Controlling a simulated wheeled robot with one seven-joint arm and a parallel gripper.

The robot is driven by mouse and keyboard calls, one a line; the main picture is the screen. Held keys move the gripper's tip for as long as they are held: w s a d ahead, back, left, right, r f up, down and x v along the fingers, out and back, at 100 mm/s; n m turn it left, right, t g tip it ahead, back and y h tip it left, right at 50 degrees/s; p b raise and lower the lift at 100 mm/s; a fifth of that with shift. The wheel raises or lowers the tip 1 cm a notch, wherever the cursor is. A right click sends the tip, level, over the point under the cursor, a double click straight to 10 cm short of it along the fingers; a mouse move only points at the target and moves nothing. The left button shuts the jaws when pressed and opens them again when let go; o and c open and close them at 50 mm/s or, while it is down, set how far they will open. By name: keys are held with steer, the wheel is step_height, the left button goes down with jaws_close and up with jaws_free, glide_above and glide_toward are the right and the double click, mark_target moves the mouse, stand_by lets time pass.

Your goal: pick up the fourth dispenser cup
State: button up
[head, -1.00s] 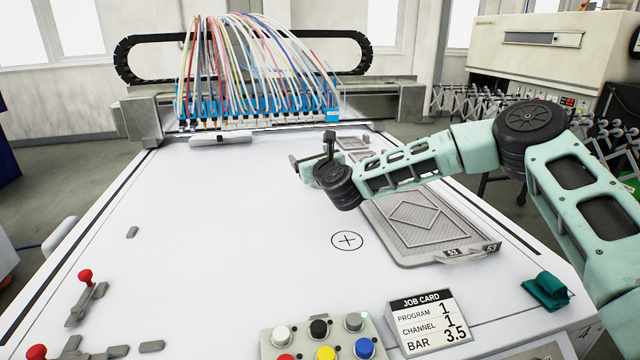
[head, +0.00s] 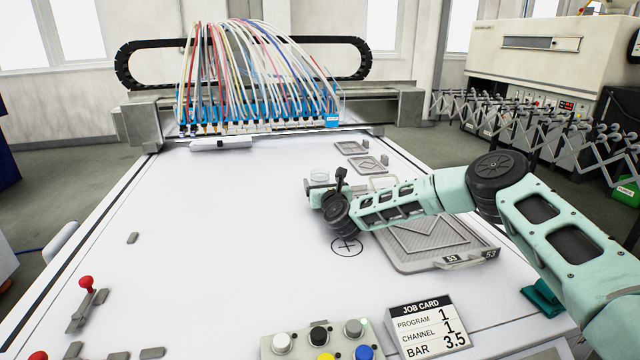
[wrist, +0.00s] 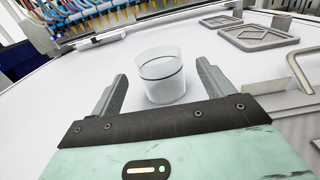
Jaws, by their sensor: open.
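One clear round cup (wrist: 162,82) with a dark ring line inside stands upright on the white table in the wrist view. In the head view the cup (head: 319,175) shows just beyond my gripper (head: 318,190), partly hidden by it. In the wrist view my gripper (wrist: 161,72) is open, with one finger on each side of the cup and a visible gap on both sides. The cup lies around the fingertips, and I see no contact. No other cup is visible, so I cannot tell its number.
Grey trays (head: 435,245) lie to the right under my arm, with smaller plates (head: 368,165) behind. The gantry's nozzle row (head: 260,125) spans the back of the white table (head: 210,230). A button box (head: 300,345) and job card (head: 428,325) stand in front.

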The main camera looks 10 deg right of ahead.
mark_target(322, 180)
steer(key=shift+w, duration=2.2)
steer(key=c, duration=1)
steer(key=shift+r, duration=0.1)
steer(key=shift+c, duration=0.2)
